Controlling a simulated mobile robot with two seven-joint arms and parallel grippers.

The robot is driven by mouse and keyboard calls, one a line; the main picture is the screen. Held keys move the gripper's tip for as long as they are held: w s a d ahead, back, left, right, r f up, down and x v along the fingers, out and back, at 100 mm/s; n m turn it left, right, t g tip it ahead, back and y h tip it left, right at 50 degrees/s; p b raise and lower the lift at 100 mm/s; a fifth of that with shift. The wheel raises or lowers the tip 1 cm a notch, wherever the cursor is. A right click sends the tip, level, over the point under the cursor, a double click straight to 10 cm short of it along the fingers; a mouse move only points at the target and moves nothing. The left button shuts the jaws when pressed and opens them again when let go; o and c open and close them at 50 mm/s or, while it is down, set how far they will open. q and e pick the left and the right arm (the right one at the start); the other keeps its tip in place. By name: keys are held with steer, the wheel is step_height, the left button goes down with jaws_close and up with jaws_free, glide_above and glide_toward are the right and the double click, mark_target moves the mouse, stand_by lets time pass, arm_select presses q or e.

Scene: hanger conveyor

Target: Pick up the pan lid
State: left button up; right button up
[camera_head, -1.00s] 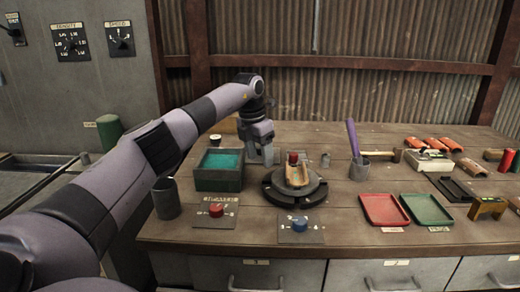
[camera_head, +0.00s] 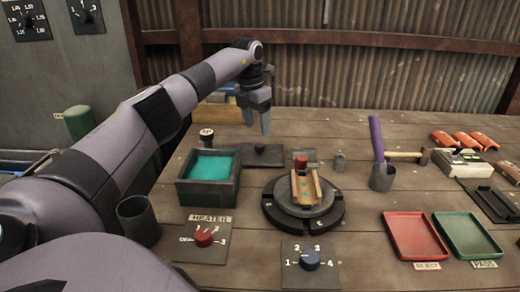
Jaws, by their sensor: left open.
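The pan lid looks to be the flat dark square plate with a small knob (camera_head: 262,155), lying on the bench just right of and behind the square pan. The pan (camera_head: 208,194) is dark, open, and holds teal liquid. My left gripper (camera_head: 257,122) is open and empty, fingers pointing down, above and slightly behind the plate and apart from it. My right gripper is not in view.
A round turntable (camera_head: 334,216) with a wooden piece and red knob stands right of the pan. A grey cup (camera_head: 138,218), heater dial (camera_head: 204,236) and blue dial (camera_head: 309,260) are in front. Red (camera_head: 415,236) and green trays (camera_head: 467,235) lie to the right.

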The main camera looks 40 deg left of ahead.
mark_target(260, 145)
arm_select(q)
steer(key=shift+w+a+f+p, duration=0.1)
steer(key=shift+w+f, duration=0.1)
steer(key=shift+f, duration=0.95)
steer(key=shift+w+f+p, duration=0.15)
steer(key=shift+w+f, duration=0.05)
steer(key=shift+f, duration=1)
steer(key=shift+w+a+f+p, duration=0.1)
steer(key=shift+w+f, duration=0.1)
steer(key=shift+f, duration=0.95)
steer(key=shift+r, duration=0.1)
steer(key=c, duration=1.1)
